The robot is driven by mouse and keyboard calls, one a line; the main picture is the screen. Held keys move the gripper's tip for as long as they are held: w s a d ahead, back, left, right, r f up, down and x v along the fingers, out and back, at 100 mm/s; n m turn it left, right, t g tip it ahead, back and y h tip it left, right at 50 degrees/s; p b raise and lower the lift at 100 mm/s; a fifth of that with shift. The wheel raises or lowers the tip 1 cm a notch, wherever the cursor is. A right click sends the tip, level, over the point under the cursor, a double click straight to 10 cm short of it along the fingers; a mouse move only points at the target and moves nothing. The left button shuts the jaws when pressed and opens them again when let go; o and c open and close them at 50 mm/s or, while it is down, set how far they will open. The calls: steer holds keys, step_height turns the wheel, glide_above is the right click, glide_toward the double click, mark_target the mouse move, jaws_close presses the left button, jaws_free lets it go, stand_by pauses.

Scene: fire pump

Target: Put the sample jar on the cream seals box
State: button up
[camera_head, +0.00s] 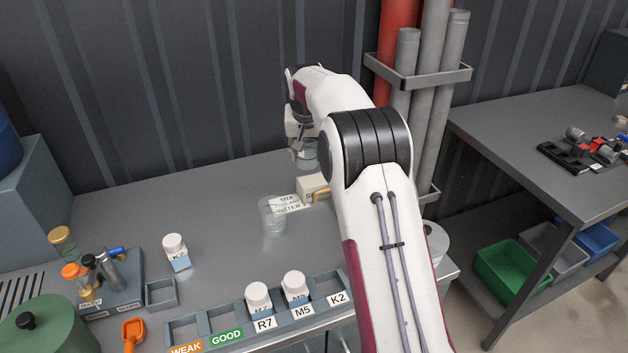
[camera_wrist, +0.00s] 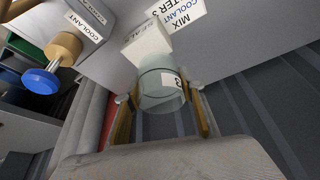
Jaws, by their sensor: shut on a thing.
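The sample jar (camera_head: 309,156) is a clear glass jar with a pale label. My gripper (camera_head: 300,147) is shut on it, near the back wall. In the wrist view the jar (camera_wrist: 160,92) sits between the two fingers of my gripper (camera_wrist: 162,98). The cream seals box (camera_head: 312,186) stands on the bench, just below the jar in the head view and partly hidden by my arm. In the wrist view the seals box (camera_wrist: 147,42) shows just beyond the jar, overlapped by it. I cannot tell whether they touch.
A clear beaker (camera_head: 272,217) stands in front of a white mix card (camera_head: 287,204). White bottles (camera_head: 258,299) stand in the labelled rack (camera_head: 220,320); another bottle (camera_head: 176,251) stands to its left. Vertical pipes (camera_head: 430,80) rise behind my arm. The bench's left back is clear.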

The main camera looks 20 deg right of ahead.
mark_target(314, 154)
steer(key=shift+d+f, duration=0.2)
steer(key=shift+d, duration=0.35)
steer(key=shift+d+f, duration=0.15)
steer(key=shift+d, duration=0.35)
steer(key=shift+f, duration=2.5)
steer(key=shift+f, duration=0.1)
steer(key=o, duration=1.3)
steer(key=v, duration=1.1)
steer(key=shift+a, duration=0.1)
steer(key=shift+s+a+r, duration=0.1)
steer(key=shift+s+r, duration=0.15)
steer(key=shift+r, duration=0.3)
